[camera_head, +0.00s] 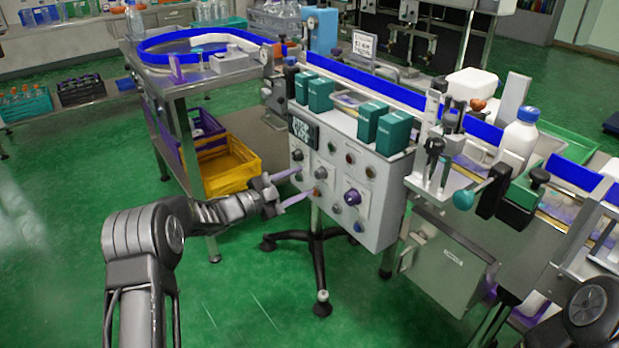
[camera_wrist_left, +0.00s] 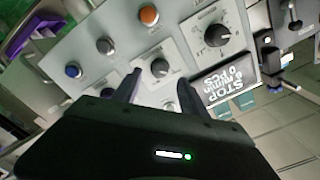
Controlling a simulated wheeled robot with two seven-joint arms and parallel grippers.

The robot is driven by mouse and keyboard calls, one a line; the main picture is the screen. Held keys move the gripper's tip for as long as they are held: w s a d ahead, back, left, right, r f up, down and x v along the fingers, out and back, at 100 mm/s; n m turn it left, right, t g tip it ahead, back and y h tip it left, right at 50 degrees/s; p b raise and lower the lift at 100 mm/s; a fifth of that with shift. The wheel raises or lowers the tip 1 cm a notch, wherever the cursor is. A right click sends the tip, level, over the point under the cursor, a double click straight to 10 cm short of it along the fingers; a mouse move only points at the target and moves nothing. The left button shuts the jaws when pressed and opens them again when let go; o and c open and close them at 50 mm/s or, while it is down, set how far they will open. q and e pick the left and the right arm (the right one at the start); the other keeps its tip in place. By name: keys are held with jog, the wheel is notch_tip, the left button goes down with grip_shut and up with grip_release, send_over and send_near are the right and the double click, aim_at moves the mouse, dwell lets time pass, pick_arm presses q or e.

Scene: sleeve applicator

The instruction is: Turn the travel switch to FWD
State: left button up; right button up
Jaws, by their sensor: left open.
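The grey control panel (camera_head: 376,222) carries several knobs and buttons, and its labels are too small to read. My left gripper (camera_head: 304,183) is open in front of the panel's left side. In the left wrist view its two dark fingers (camera_wrist_left: 159,80) stand on either side of a round grey knob (camera_wrist_left: 160,67) with a pointer mark. I cannot tell whether they touch it. This knob may be the travel switch, but its FWD mark cannot be read. A larger black dial (camera_wrist_left: 217,36) on a scaled plate sits beyond it. My right gripper does not show.
The panel's display (camera_wrist_left: 224,84) reads STOP and 0 pcs. An orange button (camera_wrist_left: 149,15) and a blue button (camera_wrist_left: 73,70) are close by. Green boxes (camera_head: 393,133) stand on top of the panel. A yellow crate (camera_head: 228,168) is at the left under the rotary table.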

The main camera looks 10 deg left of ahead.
pick_arm(q)
jog(key=v, duration=0.3)
jog(key=shift+a+f, duration=0.1)
dwell(0.3)
